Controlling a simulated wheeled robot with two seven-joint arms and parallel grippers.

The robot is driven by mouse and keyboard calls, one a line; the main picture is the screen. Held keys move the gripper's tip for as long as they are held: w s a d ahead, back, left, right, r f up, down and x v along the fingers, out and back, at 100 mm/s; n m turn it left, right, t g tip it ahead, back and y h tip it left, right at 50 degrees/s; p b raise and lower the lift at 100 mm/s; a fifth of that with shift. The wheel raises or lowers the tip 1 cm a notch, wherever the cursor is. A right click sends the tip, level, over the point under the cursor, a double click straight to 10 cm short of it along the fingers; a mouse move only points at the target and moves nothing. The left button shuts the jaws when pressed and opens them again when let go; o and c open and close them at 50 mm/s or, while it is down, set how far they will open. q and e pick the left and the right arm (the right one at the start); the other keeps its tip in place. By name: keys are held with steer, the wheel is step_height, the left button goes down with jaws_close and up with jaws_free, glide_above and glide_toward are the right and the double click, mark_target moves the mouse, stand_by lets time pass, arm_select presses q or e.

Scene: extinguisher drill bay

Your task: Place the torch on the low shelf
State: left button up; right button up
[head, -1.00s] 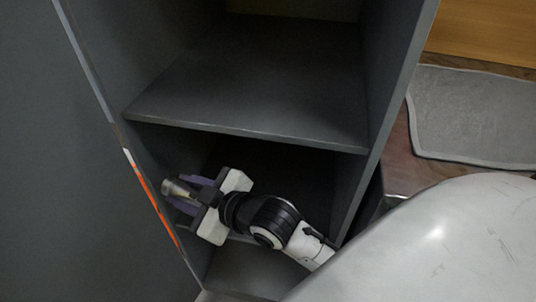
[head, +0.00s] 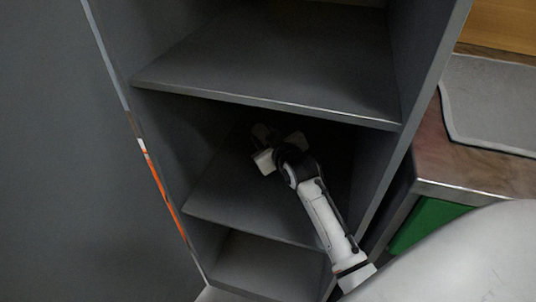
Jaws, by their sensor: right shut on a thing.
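My right gripper (head: 263,138) reaches deep into the shaded compartment of the grey shelf unit, above the lower shelf board (head: 225,205). It is shut on the torch, but the fingers are dark and small here. The torch itself cannot be made out clearly behind the white gripper body. I cannot tell whether the torch touches the board. My left gripper is not in view.
An upper shelf board (head: 285,75) lies above my right arm, and side walls close in the compartment. A bottom compartment (head: 265,262) below is empty. A metal-edged counter (head: 475,175) stands to the right. The lower board's front left is clear.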

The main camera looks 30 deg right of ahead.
steer(key=shift+f+b, duration=0.75)
steer(key=shift+f, duration=1.4)
steer(key=shift+f, duration=0.15)
steer(key=o, duration=1.2)
steer(key=p+v, duration=0.2)
steer(key=v, duration=0.4)
steer(key=shift+s+a, duration=0.1)
steer(key=shift+s+a+r+p, duration=0.1)
steer(key=shift+s+r+p, duration=0.3)
steer(key=shift+s, duration=0.2)
